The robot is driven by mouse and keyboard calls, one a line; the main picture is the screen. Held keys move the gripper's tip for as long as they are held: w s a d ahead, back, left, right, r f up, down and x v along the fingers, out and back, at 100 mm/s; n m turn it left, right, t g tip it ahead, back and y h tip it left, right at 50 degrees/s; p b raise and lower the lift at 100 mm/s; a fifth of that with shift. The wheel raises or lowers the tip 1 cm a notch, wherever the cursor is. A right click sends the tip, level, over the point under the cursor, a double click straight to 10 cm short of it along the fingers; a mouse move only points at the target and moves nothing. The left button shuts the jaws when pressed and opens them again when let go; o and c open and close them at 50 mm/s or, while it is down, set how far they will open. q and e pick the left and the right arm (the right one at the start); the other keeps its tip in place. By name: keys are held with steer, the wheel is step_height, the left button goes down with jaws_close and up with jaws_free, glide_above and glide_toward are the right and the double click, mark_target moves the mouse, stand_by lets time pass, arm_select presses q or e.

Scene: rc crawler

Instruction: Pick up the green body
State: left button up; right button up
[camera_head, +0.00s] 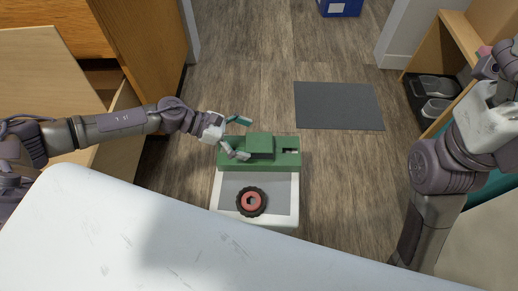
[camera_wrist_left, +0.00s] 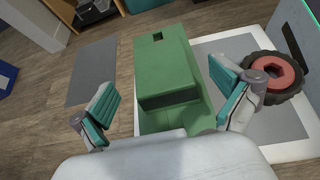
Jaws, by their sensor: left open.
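The green body (camera_head: 260,147) is a blocky green piece with a raised middle block. It lies across the far end of a small white stand with a grey top (camera_head: 283,190). In the left wrist view the green body (camera_wrist_left: 166,68) extends away between the fingers, with a small dark slot in its far part. My left gripper (camera_head: 238,137) is open at the left end of the body. Its teal-padded fingers (camera_wrist_left: 160,98) stand on either side of the body in the wrist view, apart from each other. My right gripper is not clearly visible; only its arm shows at the right edge.
A black wheel with a red hub (camera_head: 251,201) lies on the stand near the body, and also shows in the wrist view (camera_wrist_left: 275,75). A white table edge (camera_head: 150,215) fills the front. A dark mat (camera_head: 338,106) lies on the floor. Wooden shelves (camera_head: 447,75) stand at right.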

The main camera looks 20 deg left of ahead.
arm_select(q)
steer(key=x, duration=0.2)
steer(key=shift+w+d+f, duration=0.1)
steer(key=shift+d+f, duration=0.05)
steer(key=shift+d, duration=0.15)
steer(key=c, duration=1.2)
steer(key=shift+c, duration=0.4)
